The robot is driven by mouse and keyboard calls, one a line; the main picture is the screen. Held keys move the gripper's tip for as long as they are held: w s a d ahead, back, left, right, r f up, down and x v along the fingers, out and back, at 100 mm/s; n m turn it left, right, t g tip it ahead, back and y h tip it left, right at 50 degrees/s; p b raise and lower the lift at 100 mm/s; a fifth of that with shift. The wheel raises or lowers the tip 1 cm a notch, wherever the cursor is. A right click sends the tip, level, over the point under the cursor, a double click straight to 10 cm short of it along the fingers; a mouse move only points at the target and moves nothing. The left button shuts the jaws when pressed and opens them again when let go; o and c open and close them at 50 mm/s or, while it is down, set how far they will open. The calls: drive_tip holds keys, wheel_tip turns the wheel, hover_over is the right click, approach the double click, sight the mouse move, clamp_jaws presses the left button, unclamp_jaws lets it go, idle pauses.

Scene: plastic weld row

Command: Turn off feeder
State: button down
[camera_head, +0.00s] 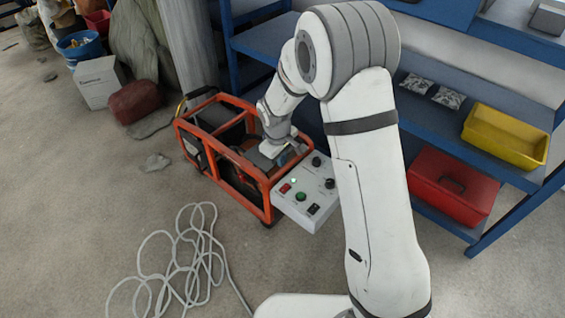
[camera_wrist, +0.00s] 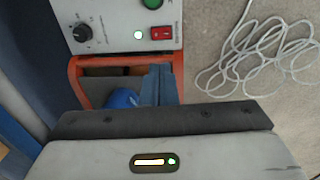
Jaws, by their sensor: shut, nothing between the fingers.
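The feeder is an orange-framed machine (camera_head: 262,186) on the floor in the head view, with a light grey control panel (camera_head: 290,213) on its right side. The panel carries a red rocker switch (camera_head: 285,188), a green button (camera_head: 300,197), black knobs and a black switch. In the wrist view the red switch (camera_wrist: 161,33) is at the top, beside a small lamp (camera_wrist: 138,34) that looks lit pale green. A black knob (camera_wrist: 82,32) is to the left. My gripper (camera_wrist: 158,82) is shut and empty, apart from the switch. In the head view its fingertips are hard to make out.
A loose pale cable (camera_head: 190,262) lies on the floor left of the panel. Blue shelving (camera_head: 470,150) stands behind and right, holding a yellow bin (camera_head: 505,137) and a red box (camera_head: 450,187). A white carton (camera_head: 98,82) stands at the left. Open floor lies front left.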

drive_tip(key=shift+r, duration=0.1)
drive_tip(key=s+d+r+m, duration=0.5)
drive_tip(key=s+d+r, duration=0.4)
drive_tip(key=d+r, duration=0.3)
drive_tip(key=s+d+r+m, duration=0.2)
drive_tip(key=s+d+r, duration=0.1)
drive_tip(key=s, duration=0.4)
drive_tip(key=s+d+r+m, duration=0.3)
drive_tip(key=s, duration=0.5)
drive_tip(key=shift+s+d+y, duration=0.15)
drive_tip(key=shift+y, duration=0.25)
